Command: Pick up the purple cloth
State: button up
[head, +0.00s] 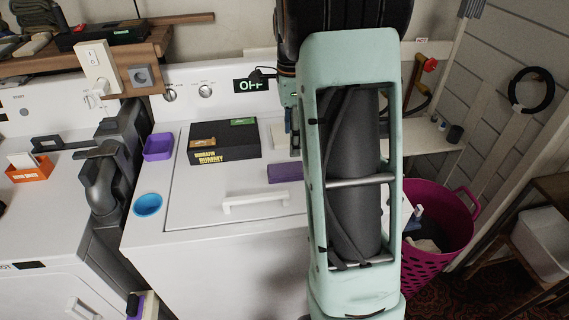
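A flat purple piece (285,172) lies on the white top-loader lid, just left of my arm. Its right end is hidden behind the arm, and I cannot tell for sure that it is cloth. A part of my gripper or wrist (290,117) shows at the arm's left edge, above and behind the purple piece, apart from it in the picture. The fingertips are mostly hidden by my arm, so their opening does not show.
The lid has a white handle (255,202). A magenta basket (436,245) stands at right. An orange box (28,170) sits at far left.

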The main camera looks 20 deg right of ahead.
aim_at(287, 167)
jog(key=shift+n, duration=0.3)
jog(key=f, duration=0.7)
jog(key=w+a+f+p, duration=0.1)
jog(key=f, duration=0.3)
jog(key=shift+w+f, duration=0.1)
jog(key=shift+f, duration=0.2)
jog(key=c, duration=1.3)
jog(key=shift+o, duration=0.2)
jog(key=shift+r, duration=0.15)
jog(key=shift+w+r, duration=0.1)
jog(key=shift+r, duration=0.55)
jog(key=s+a+r+b, duration=0.1)
jog(key=s+a+r, duration=0.1)
jog(key=s+r, duration=0.3)
jog(key=s+a+r+b, duration=0.1)
jog(key=s+a+r, duration=0.2)
jog(key=s+r, duration=0.3)
jog(key=shift+s+a+r, duration=0.2)
jog(key=shift+s+a, duration=0.1)
jog(key=shift+s, duration=0.7)
